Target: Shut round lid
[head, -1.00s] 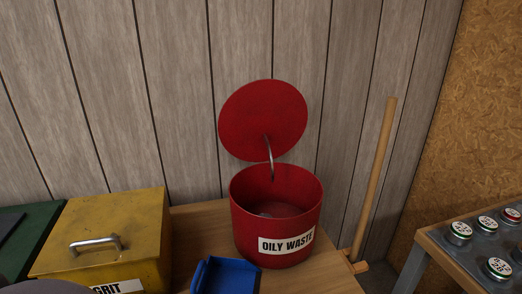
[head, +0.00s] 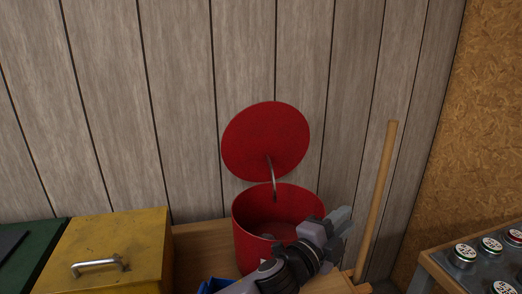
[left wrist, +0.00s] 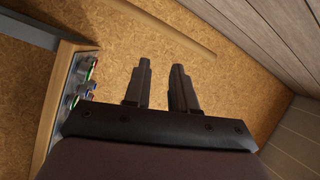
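The round red lid (head: 266,140) stands raised behind the red can (head: 250,215), tilted up near the wall on a thin metal stay. The can's mouth is open, and a little of its inside shows. My left gripper (head: 342,222) is in front of the can's right side in the head view and hides part of its front and label. It is apart from the lid. In the left wrist view its two fingers (left wrist: 160,82) are spread with nothing between them. My right gripper is not in view.
A yellow box (head: 115,250) with a metal handle stands left of the can. A wooden pole (head: 376,195) leans at the right. Several round-topped items (head: 490,245) stand on a right-hand table.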

